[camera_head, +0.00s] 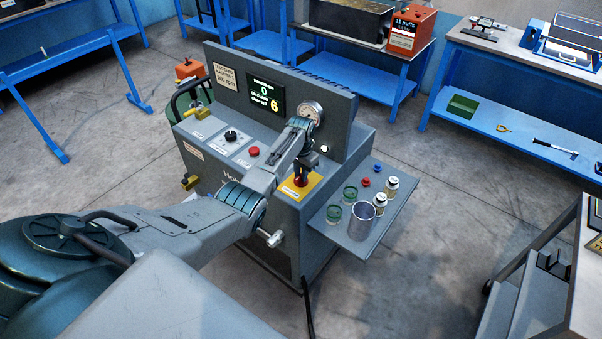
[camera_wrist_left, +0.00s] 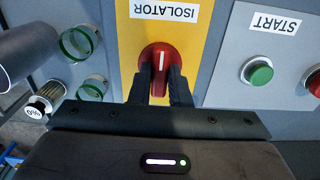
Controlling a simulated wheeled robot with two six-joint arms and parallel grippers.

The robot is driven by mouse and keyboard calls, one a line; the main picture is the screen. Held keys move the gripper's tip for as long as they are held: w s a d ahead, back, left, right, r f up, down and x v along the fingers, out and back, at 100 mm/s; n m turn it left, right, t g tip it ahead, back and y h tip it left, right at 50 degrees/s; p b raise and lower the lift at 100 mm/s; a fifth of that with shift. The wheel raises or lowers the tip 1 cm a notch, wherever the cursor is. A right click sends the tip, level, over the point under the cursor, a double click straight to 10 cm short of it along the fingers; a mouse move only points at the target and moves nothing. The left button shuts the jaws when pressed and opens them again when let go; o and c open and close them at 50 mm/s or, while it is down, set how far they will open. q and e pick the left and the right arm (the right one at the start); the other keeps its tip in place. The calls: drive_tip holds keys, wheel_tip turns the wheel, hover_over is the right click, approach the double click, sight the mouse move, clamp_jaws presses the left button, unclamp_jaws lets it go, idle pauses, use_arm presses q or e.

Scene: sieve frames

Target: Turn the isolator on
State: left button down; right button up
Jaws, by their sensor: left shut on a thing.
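The red isolator knob (camera_head: 300,182) sits on a yellow plate (camera_head: 288,190) at the right end of the grey machine's sloped front. In the left wrist view the red knob (camera_wrist_left: 159,58) has a white line that points up and down the picture, and the ISOLATOR label (camera_wrist_left: 164,11) reads upside down. My left gripper (camera_head: 302,175) reaches down over the knob, and its two dark fingers (camera_wrist_left: 160,88) are shut on the knob's sides. My right gripper is not in view.
A green START button (camera_wrist_left: 258,73) sits beside the yellow plate. A side shelf (camera_head: 338,227) holds a metal cup (camera_head: 361,213) and several small jars close to my gripper. A gauge (camera_head: 311,113) and a display (camera_head: 264,96) stand on the panel behind. Blue benches line the back.

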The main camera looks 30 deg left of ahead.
use_arm(q)
drive_tip(key=shift+w+r, duration=0.15)
drive_tip(key=shift+r, duration=0.05)
drive_tip(key=c, duration=1.4)
unclamp_jaws()
drive_tip(key=shift+o, duration=0.2)
drive_tip(key=shift+f, duration=0.1)
wheel_tip(320, 180, up, 11)
drive_tip(key=b, duration=0.2)
drive_tip(key=shift+b, duration=0.35)
drive_tip(key=shift+f, duration=0.15)
